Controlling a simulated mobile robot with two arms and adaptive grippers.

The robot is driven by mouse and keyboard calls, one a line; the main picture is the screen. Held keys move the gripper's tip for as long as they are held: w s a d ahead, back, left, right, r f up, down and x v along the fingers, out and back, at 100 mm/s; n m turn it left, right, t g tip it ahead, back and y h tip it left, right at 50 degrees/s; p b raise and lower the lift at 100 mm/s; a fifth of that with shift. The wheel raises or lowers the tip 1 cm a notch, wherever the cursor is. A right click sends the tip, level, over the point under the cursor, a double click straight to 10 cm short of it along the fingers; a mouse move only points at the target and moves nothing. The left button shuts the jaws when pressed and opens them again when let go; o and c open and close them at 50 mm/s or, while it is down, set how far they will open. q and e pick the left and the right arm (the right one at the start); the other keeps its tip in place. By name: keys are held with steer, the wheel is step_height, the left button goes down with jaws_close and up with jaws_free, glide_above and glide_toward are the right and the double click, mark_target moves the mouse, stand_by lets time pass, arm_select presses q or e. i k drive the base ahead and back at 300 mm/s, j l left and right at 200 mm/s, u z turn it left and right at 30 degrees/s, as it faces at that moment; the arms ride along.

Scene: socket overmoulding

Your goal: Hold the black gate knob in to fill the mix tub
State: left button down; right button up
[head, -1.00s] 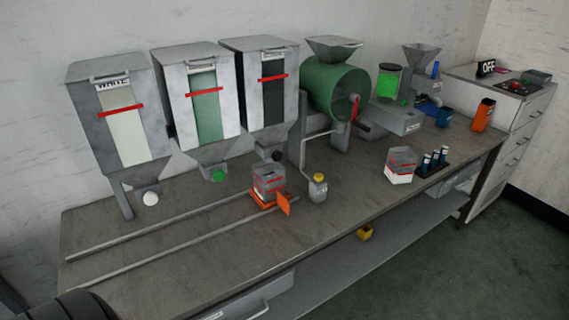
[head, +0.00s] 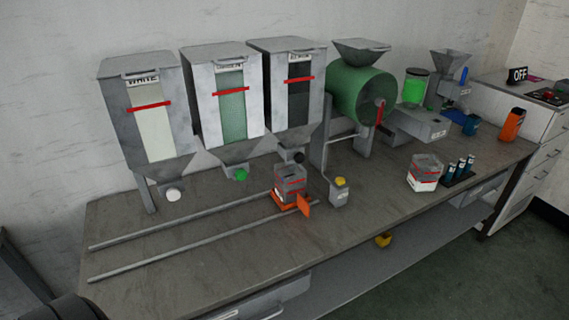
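The black gate knob (head: 298,157) sits under the hopper with the dark window (head: 300,95), the rightmost of three hoppers on the bench. The mix tub (head: 291,182), a grey faceted tub with red bands, stands upright on an orange carriage (head: 277,200) below that knob. Nothing touches the knob. A dark rounded part at the lower left corner seems to be mine. Neither gripper can be made out in the head view.
White (head: 174,194) and green (head: 241,174) knobs sit under the other hoppers. Two rails (head: 180,244) run along the bench. A yellow-capped bottle (head: 339,192), a second tub (head: 424,174), vials (head: 459,170) and a green drum machine (head: 362,92) stand to the right. The front left bench is clear.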

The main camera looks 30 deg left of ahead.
mark_target(299, 158)
steer(key=i+l+u, duration=0.15)
steer(key=u, duration=0.3)
steer(key=i+l+u, duration=0.15)
steer(key=u, duration=0.25)
steer(key=i+l+u, duration=0.1)
steer(key=l+u, duration=0.35)
steer(key=i+l, duration=0.1)
steer(key=l, duration=0.35)
steer(key=i+l+u, duration=0.15)
steer(key=l, duration=0.7)
steer(key=i+u, duration=0.05)
